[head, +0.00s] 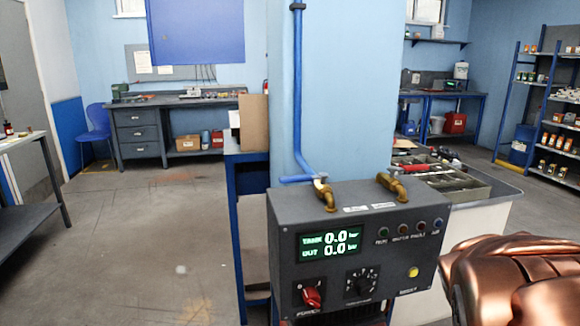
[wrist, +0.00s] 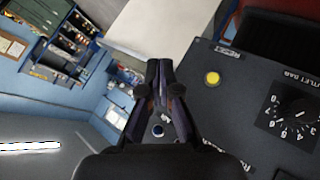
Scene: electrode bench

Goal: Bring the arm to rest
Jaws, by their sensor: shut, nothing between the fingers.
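My gripper (wrist: 160,66) shows in the wrist view with its two dark fingers together and nothing between them. It is in front of the grey control box (wrist: 240,110), left of the yellow button (wrist: 212,77) in that view and apart from it. The head view shows my copper-coloured arm (head: 515,285) at the lower right, beside the control box (head: 285,225); the fingers are not visible there. The box's display (head: 330,242) reads TANK 0.0 bar and OUT 0.0 bar. A red knob (head: 312,298), a black dial (head: 361,283) and the yellow button (head: 413,272) are on its face.
Brass fittings (head: 391,186) and a blue pipe (head: 298,110) rise at the box's back. A tray of parts (head: 500,189) stands behind it. A blue frame (head: 248,225) stands at its left. The floor (head: 170,230) farther left is open. Shelves (head: 530,110) are at the right.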

